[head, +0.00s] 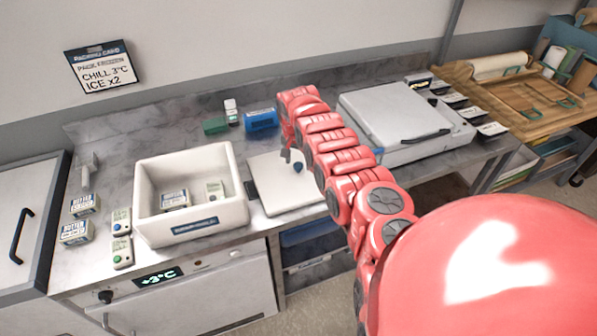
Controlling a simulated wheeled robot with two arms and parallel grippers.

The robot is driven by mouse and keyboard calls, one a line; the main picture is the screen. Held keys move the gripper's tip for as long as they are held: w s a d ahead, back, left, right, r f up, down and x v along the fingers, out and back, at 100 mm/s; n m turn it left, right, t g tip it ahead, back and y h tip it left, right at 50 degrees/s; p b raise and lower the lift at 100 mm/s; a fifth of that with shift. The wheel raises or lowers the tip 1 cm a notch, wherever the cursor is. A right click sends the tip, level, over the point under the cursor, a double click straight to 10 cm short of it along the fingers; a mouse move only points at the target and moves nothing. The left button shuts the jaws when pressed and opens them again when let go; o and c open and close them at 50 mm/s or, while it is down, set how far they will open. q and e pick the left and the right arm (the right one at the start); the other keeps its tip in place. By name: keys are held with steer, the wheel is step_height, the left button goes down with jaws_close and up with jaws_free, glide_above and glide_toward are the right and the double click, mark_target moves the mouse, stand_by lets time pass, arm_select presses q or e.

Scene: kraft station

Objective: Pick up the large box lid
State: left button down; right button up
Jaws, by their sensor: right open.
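The large box lid (275,192) is a flat white square slab lying on the counter, right of the open white box (191,227). A small dark blue knob-like piece (298,168) shows on the lid. My right arm comes in from the lower right and crosses over the lid's right side, hiding part of it. My right gripper (288,156) points down above the lid's back part. It is open and appears to hold nothing; whether it touches the lid is unclear. My left gripper is not in view.
The white box holds two labelled packs. Several labelled packs and small devices stand left of it. A blue box (261,119) and a green box (215,126) sit behind the lid. A grey case with a black handle (393,122) stands to the right.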

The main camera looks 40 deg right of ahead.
steer(key=shift+f, duration=0.55)
jaws_close()
